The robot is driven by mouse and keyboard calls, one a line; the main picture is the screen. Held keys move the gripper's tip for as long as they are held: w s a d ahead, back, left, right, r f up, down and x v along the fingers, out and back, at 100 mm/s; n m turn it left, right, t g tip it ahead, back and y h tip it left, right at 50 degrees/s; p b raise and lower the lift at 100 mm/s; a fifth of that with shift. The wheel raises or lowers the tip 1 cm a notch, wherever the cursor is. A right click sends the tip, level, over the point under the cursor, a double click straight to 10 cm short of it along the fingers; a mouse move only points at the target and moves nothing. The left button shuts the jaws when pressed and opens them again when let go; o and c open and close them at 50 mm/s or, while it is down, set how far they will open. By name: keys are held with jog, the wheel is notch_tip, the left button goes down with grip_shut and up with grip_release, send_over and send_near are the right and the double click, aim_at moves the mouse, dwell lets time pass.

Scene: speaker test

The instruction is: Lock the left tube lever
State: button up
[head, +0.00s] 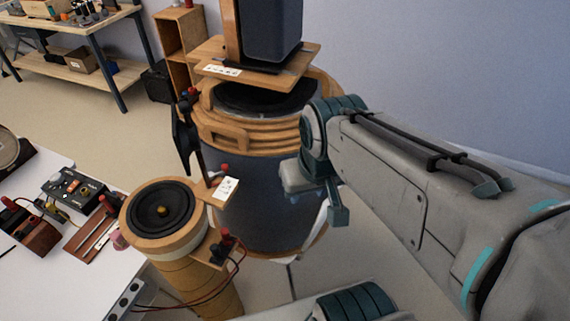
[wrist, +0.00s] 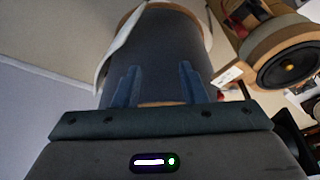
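A dark blue-grey drum-like tube (head: 262,205) with stacked wooden rings stands in the middle of the head view; it also fills the upper middle of the wrist view (wrist: 160,60). A black upright lever-like part (head: 186,140) with a red knob is at its left side. A smaller red knob (head: 223,168) sits lower, near a white label. I cannot tell which part is the left tube lever or whether it is locked. My gripper (head: 322,198) is at the drum's right front. In the wrist view its two fingers (wrist: 160,85) are apart, with nothing between them.
A round speaker on a wooden tube (head: 160,212) stands left of the drum, with red and black knobs (head: 222,246) and cables beside it. A white table (head: 52,275) with devices is at left. A tall speaker (head: 265,30) stands on top. A workbench (head: 75,62) is behind.

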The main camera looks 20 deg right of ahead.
jog(key=shift+w, duration=0.1)
notch_tip(320, 180, up, 3)
jog(key=n+g+y+b, duration=0.3)
jog(key=n+g+y, duration=0.1)
jog(key=n, duration=1.5)
send_over(225, 165)
jog(key=d, duration=0.6)
jog(key=shift+y, duration=0.3)
jog(key=x, duration=0.4)
jog(key=p+x, duration=0.1)
jog(key=x, duration=0.8)
jog(key=shift+w+a+f, duration=0.25)
jog(key=shift+w+f, duration=0.1)
jog(key=shift+w, duration=0.05)
jog(key=shift+c, duration=0.4)
